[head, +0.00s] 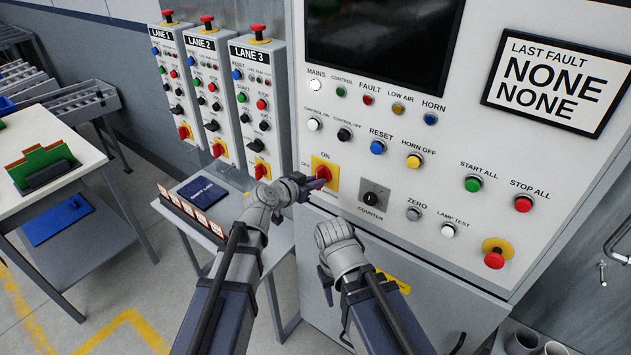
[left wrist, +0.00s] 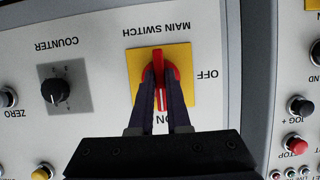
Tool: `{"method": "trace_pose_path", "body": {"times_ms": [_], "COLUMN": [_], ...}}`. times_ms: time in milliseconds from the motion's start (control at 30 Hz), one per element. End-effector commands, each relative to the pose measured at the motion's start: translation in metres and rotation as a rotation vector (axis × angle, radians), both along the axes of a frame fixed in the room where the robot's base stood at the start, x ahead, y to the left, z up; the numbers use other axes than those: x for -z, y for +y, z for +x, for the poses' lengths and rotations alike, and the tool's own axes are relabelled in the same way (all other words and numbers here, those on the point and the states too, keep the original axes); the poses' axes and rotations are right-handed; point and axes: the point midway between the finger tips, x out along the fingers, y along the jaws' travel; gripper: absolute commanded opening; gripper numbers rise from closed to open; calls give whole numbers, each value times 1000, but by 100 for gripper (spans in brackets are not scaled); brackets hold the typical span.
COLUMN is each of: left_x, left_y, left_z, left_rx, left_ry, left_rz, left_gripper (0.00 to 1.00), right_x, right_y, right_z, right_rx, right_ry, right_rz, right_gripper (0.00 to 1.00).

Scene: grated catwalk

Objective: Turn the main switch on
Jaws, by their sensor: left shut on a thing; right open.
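The main switch (head: 325,169) is a red rotary handle on a yellow plate, low on the left of the big grey panel. In the left wrist view, which shows it upside down, the red handle (left wrist: 159,70) stands upright in the picture, in line with the ON label. OFF is at the plate's side. My left gripper (head: 317,184) is at the switch, and its two dark fingers (left wrist: 160,92) are shut on the handle from both sides. The fingers hide part of the handle and the ON label. My right gripper (head: 325,284) is open and empty, below the switch in front of the cabinet.
The counter knob (head: 373,198) is right of the switch; a red emergency button (head: 494,257) is lower right. Lane boxes (head: 255,110) with similar red switches stand left. A small table holds a dark blue book (head: 202,192) and a card rack (head: 190,214).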

Motion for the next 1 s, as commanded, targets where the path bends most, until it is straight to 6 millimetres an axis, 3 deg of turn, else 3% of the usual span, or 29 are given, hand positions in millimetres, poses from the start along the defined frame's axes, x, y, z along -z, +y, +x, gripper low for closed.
{"method": "trace_pose_path", "body": {"times_ms": [167,200,467,767,1000], "left_x": [1,1,0,-1,-11], "left_y": [0,0,0,1,13], "left_z": [-1,-1,-1,-2,-20], "left_rx": [3,3,1,0,-2], "left_ry": [1,1,1,0,0], "left_rz": [4,4,1,0,1], "left_gripper": [0,17,45,45,45], "right_x": [0,0,0,-1,-11], "right_y": [0,0,0,0,0], "right_z": [0,0,0,0,0], "right_rx": [0,0,0,0,0], "right_ry": [0,0,0,0,0], "right_rz": [0,0,0,0,0], "right_gripper": [50,50,50,50,50]}}
